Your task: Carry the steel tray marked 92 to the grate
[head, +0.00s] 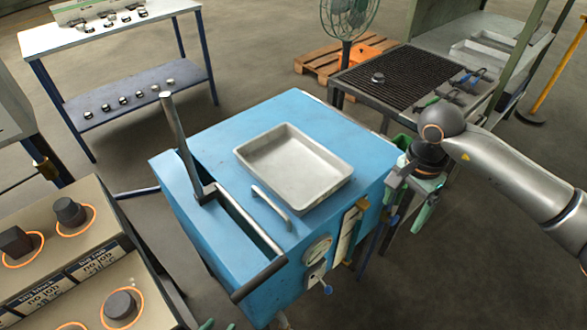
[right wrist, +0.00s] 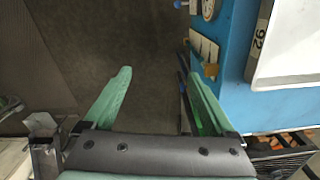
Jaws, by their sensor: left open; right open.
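The steel tray (head: 293,168) lies flat and looks empty on top of the blue cabinet (head: 225,140). Only green tips of my left gripper (head: 218,326) show at the bottom edge.
A handle bar (head: 271,205) and an upright lever (head: 180,140) stand on the cabinet left of and in front of the tray. Tools (head: 460,88) lie along the grate's right side. A fan (head: 347,18) stands behind. A control panel (head: 75,255) fills the lower left.

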